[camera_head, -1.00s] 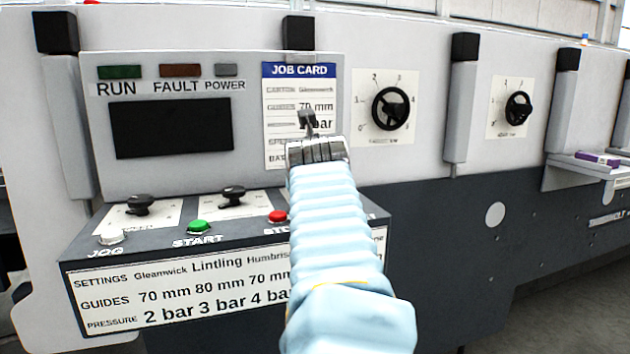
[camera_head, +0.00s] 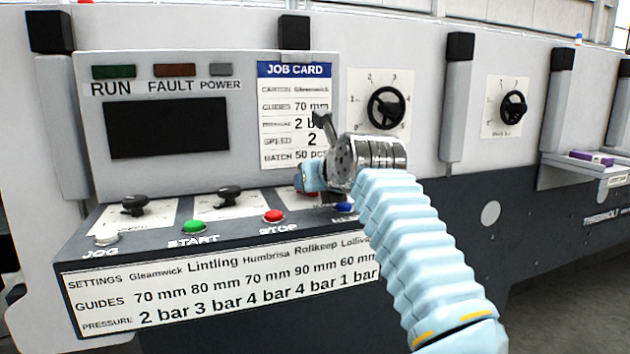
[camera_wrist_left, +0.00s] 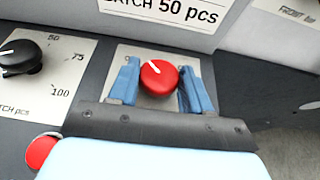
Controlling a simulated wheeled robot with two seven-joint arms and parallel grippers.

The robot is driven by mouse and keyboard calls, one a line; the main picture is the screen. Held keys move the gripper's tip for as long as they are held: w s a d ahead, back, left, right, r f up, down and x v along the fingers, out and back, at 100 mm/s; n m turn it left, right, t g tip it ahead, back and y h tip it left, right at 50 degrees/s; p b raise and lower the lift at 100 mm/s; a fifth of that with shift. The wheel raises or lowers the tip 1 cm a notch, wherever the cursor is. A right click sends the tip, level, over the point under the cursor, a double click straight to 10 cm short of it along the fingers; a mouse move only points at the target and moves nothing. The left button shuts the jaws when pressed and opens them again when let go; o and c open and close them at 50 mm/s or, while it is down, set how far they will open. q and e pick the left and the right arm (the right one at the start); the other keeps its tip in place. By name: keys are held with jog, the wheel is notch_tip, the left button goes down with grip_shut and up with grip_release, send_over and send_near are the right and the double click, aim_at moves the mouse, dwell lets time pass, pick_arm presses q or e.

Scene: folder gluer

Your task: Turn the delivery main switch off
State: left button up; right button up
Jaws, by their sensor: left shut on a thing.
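The main switch is a red round knob (camera_wrist_left: 158,77) with a white pointer line, on a white plate at the right end of the sloped console. The pointer slants up and to the left, toward a mark that looks like 0. My left gripper (camera_head: 308,178) is at the console below the job card. In the wrist view its two blue fingers (camera_wrist_left: 161,88) stand on either side of the knob, shut on it. In the head view the gripper mostly hides the knob. My right gripper is not in view.
The red stop button (camera_head: 273,216) and green start button (camera_head: 194,227) sit left of the gripper. A black batch knob (camera_wrist_left: 20,57) is left of the switch. The job card (camera_head: 296,82) is upright behind. A black handwheel (camera_head: 387,107) is to the right.

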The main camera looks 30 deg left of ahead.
pick_arm(q)
jog(key=shift+r, duration=0.1)
jog(key=o, duration=0.9)
jog(key=shift+o, duration=0.2)
jog(key=shift+s+d, duration=0.1)
jog(key=v, duration=1.3)
jog(key=shift+s+d, duration=0.15)
jog(key=shift+d, duration=0.2)
